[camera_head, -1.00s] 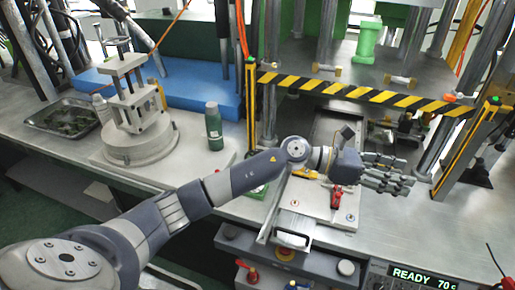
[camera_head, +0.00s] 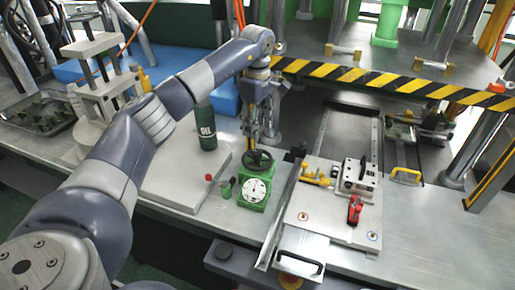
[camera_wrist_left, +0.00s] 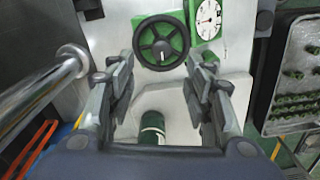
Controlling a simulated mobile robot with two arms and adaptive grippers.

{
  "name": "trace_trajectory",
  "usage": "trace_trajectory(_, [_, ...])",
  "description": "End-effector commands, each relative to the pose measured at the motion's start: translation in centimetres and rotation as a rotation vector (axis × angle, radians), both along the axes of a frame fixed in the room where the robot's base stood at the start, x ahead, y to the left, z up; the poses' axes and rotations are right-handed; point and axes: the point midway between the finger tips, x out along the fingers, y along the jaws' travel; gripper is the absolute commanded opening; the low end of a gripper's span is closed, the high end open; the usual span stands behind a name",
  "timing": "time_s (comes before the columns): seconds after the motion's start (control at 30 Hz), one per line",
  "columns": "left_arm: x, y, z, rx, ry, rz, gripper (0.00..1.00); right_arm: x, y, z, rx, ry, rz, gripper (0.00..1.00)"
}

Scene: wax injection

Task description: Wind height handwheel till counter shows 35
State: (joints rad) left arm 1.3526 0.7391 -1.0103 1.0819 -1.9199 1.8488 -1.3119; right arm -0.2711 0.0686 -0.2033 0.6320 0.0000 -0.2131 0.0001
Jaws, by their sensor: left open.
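The black height handwheel (camera_head: 259,160) sits on a green block with a white round dial (camera_head: 255,190) on its front face. The dial's reading is too small to tell. The handwheel also shows in the left wrist view (camera_wrist_left: 161,43), with the dial (camera_wrist_left: 208,18) to its right. My left gripper (camera_head: 261,138) points down just above the handwheel. In the left wrist view my left gripper (camera_wrist_left: 161,70) is open, its fingers apart on either side below the wheel's rim, with nothing between them. My right gripper is not in view.
A green bottle (camera_head: 207,128) stands left of the handwheel. A small red-knobbed lever (camera_head: 210,178) is at the green block's left. A plate with a red clamp (camera_head: 354,210) lies to the right. A striped bar (camera_head: 380,80) and steel columns stand behind.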

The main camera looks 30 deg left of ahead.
Motion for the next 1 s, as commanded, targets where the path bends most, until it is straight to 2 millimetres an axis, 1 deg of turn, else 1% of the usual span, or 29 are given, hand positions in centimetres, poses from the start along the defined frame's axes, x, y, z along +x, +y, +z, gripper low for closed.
trace_trajectory(0.03, [-0.2, 0.0, -0.8, 0.0, 0.006, 0.0, 0.47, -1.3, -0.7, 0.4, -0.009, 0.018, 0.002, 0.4])
trace_trajectory(0.1, [-0.2, 0.0, -2.1, -0.001, 0.006, 0.0, 0.47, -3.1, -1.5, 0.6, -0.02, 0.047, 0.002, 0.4])
trace_trajectory(0.2, [-0.2, 0.0, -4.0, 0.0, 0.006, 0.001, 0.47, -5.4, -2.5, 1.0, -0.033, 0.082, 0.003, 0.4])
trace_trajectory(0.3, [-0.2, 0.0, -5.9, -0.002, 0.006, 0.001, 0.47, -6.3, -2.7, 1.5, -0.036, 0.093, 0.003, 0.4])
trace_trajectory(0.37, [-0.2, 0.0, -6.9, -0.001, 0.005, 0.001, 0.47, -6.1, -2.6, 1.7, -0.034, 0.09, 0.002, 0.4])
trace_trajectory(0.43, [-0.1, 0.0, -7.8, -0.001, 0.004, 0.001, 0.47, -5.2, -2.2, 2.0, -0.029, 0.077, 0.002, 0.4])
trace_trajectory(0.5, [-0.1, -0.1, -8.6, -0.002, 0.002, 0.001, 0.47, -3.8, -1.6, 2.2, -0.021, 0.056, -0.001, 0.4])
trace_trajectory(0.63, [-0.1, -0.1, -9.3, -0.002, 0.001, 0.001, 0.47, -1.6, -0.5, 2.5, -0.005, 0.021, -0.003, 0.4])
trace_trajectory(0.73, [0.0, -0.1, -9.5, -0.002, 0.0, 0.001, 0.47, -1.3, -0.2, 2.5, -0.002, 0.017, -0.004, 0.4])
trace_trajectory(0.9, [0.0, 0.0, -9.5, -0.002, 0.0, 0.001, 0.47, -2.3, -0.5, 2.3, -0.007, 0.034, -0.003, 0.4])
trace_trajectory(0.93, [0.0, -0.1, -9.5, -0.002, 0.0, 0.001, 0.42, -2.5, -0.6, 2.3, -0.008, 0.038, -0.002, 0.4])
trace_trajectory(0.97, [0.0, 0.0, -9.5, -0.002, 0.0, 0.001, 0.35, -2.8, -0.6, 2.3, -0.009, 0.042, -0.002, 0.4])
trace_trajectory(1.0, [0.0, -0.1, -9.5, -0.002, 0.0, 0.001, 0.26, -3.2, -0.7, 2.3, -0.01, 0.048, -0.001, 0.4])
